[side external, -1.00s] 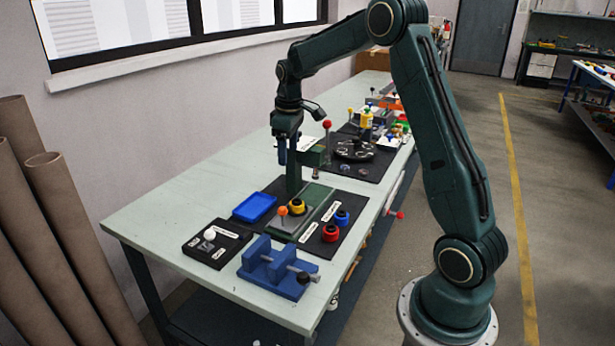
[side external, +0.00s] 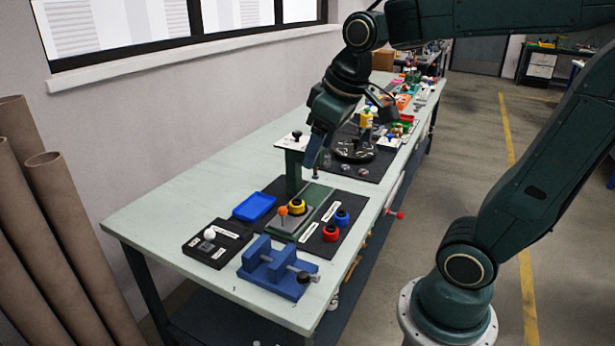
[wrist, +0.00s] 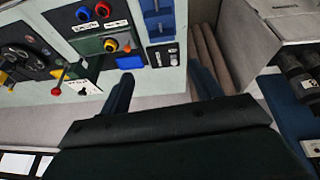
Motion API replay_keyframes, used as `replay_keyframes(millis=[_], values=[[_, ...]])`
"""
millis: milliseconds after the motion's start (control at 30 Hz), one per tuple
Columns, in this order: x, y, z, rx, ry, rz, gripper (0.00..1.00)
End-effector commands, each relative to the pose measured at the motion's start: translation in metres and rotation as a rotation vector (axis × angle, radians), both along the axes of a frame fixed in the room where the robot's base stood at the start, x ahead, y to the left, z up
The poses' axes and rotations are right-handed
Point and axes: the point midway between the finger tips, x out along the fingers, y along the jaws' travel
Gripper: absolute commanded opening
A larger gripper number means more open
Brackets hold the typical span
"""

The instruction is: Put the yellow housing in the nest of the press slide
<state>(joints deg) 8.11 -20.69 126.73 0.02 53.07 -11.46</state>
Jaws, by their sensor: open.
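The yellow housing (side external: 297,206), a ring with a dark centre, sits at the grey plate of the press slide (side external: 270,221), beside the orange knob (side external: 283,211). It also shows in the wrist view (wrist: 110,45). I cannot make out how it is seated in the nest. The press (side external: 293,170) stands behind it, its green column partly behind my gripper. My gripper (side external: 312,163) is tilted, above and behind the housing and apart from it. In the wrist view its two fingers (wrist: 163,85) are spread with nothing between them.
A blue housing (side external: 342,217) and a red housing (side external: 331,232) stand on the dark mat to the right. A blue tray (side external: 254,207) lies left of the slide. A blue vise (side external: 275,267) and a black switch box (side external: 217,243) are in front. The table's left side is clear.

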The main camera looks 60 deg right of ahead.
Motion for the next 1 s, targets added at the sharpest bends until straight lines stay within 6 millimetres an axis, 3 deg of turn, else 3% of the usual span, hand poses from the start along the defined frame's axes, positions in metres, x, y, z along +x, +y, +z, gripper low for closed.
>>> replay_keyframes(millis=[200, 400, 600, 1000], values=[[-0.049, 0.023, -0.005, 0.029, -0.068, -0.016, 0.64], [-0.082, 0.035, -0.016, 0.058, -0.113, -0.031, 0.64], [-0.095, 0.039, -0.023, 0.072, -0.132, -0.039, 0.64], [-0.096, 0.039, -0.024, 0.074, -0.132, -0.041, 0.64]])
